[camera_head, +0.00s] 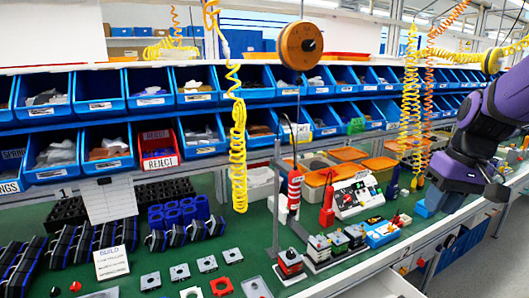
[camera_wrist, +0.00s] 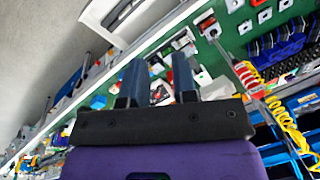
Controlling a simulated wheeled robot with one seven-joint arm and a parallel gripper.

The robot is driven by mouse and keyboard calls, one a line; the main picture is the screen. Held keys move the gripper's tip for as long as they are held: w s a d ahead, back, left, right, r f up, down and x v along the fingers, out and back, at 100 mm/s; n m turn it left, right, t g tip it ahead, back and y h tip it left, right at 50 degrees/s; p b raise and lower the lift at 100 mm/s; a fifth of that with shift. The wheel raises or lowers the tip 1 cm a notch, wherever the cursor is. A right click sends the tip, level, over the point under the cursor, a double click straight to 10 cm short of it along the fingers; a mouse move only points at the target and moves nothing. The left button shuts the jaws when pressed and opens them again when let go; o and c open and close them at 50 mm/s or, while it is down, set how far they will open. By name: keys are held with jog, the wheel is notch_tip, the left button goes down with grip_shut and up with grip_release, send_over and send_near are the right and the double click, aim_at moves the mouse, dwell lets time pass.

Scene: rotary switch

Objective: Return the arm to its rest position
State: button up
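My gripper (camera_wrist: 158,80) shows in the wrist view with its two dark fingers spread apart and nothing held between them. Its tips are seen against the bench and parts beyond. In the head view my purple arm is at the far right, bent, above the front right edge of the bench and clear of the items on it. A white control box (camera_head: 356,194) with coloured buttons stands on the bench left of my arm. I cannot tell which part of it, if any, is the rotary switch.
The green bench (camera_head: 240,250) holds several small blocks and plates. A stand with a red-and-white tool (camera_head: 294,190) rises mid-bench. Blue bins (camera_head: 125,95) line shelves behind. Yellow coiled hoses (camera_head: 238,150) hang from above. Open floor (camera_head: 500,255) lies at the lower right.

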jog(key=s+a+r+t+h, duration=0.2)
jog(key=s+a+r+t, duration=0.2)
jog(key=s+a+r, duration=0.3)
jog(key=s, duration=0.5)
jog(key=shift+s+r+n, duration=0.15)
jog(key=shift+s+n, duration=0.15)
jog(key=shift+n, duration=0.1)
